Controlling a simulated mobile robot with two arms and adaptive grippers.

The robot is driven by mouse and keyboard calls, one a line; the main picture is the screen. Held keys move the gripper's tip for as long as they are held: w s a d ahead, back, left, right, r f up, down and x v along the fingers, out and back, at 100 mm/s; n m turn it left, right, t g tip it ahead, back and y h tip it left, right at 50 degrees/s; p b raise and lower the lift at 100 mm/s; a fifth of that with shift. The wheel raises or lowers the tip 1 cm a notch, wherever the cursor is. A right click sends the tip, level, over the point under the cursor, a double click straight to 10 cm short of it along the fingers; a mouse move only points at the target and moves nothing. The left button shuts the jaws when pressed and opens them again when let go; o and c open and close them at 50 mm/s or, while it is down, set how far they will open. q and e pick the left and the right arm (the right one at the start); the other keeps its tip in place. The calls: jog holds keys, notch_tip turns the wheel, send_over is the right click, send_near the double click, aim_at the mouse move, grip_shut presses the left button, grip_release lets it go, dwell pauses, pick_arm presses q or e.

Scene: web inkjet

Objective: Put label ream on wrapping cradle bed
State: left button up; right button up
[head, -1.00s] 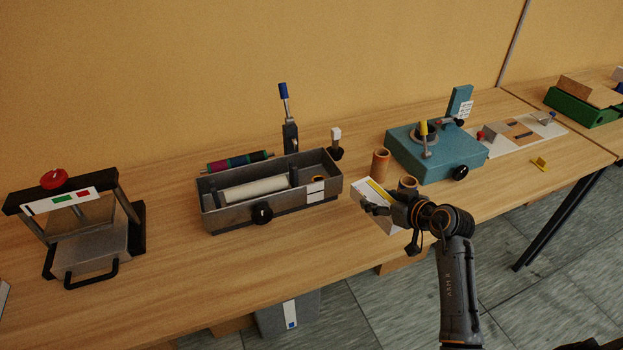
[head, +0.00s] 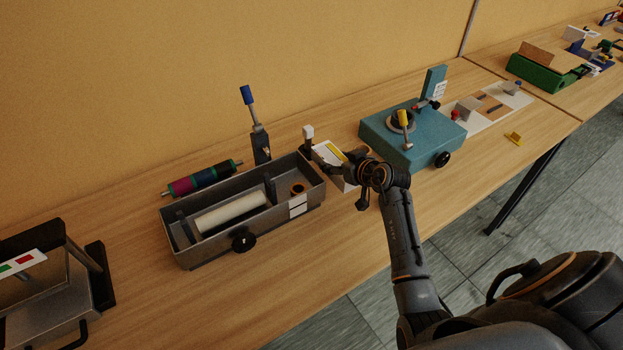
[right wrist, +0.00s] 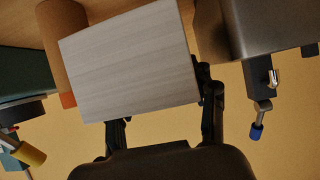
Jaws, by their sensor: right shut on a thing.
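In the right wrist view the ream's pale broad face (right wrist: 130,60) fills the space ahead of the two fingers (right wrist: 165,115). I cannot tell its exact height above the table. A green cradle with a brown board (head: 545,66), which looks like the wrapping cradle, stands on the far right table; its bed is partly hidden by the board. My left gripper is not in view.
The grey tray (head: 180,240) with a white roller is close left of the ream. The teal machine (head: 440,140) stands to its right. A brown tube (right wrist: 65,35) is beside the ream in the right wrist view. Table front is mostly clear.

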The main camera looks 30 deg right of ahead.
jog(key=f, duration=0.4)
jog(key=shift+s+f, duration=0.15)
jog(key=shift+s, duration=0.25)
jog(key=shift+w+f+b, duration=0.2)
jog(key=shift+f+b, duration=0.1)
jog(key=shift+f, duration=0.85)
jog(key=shift+s+d, duration=0.1)
jog(key=shift+f, duration=0.2)
jog(key=o, duration=1.1)
jog(key=shift+c, duration=0.2)
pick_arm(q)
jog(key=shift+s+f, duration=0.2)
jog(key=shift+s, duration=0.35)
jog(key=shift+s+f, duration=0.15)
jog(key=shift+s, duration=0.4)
pick_arm(e)
jog(key=shift+r, duration=0.1)
